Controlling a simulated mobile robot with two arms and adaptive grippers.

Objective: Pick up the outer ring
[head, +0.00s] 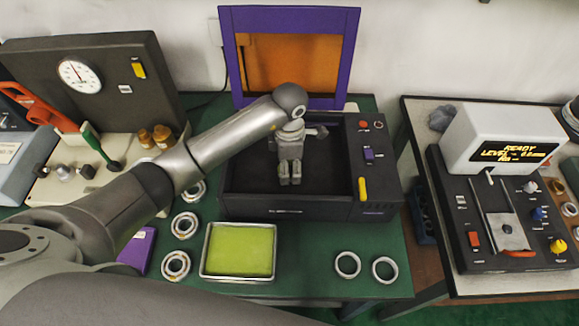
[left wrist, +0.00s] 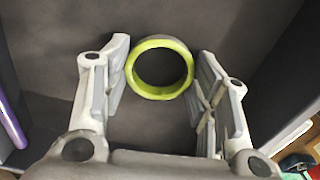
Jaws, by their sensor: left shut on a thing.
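My left gripper (head: 290,181) reaches over the dark open-topped box (head: 290,213). In the left wrist view (left wrist: 160,85) its fingers are shut on a ring (left wrist: 160,94) with a yellow-green face, one finger on each side. Behind the ring is the box's dark interior. The ring cannot be made out in the head view. Two plain metal rings, a left one (head: 348,277) and a right one (head: 385,281), lie on the green table (head: 325,288). My right gripper is not in view.
A metal tray with a yellow-green pad (head: 240,250) stands in front of the box. Several bearings (head: 176,276) lie left of it. A purple-framed orange panel (head: 290,65) stands behind. A device with a lit display (head: 510,150) is on the right table.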

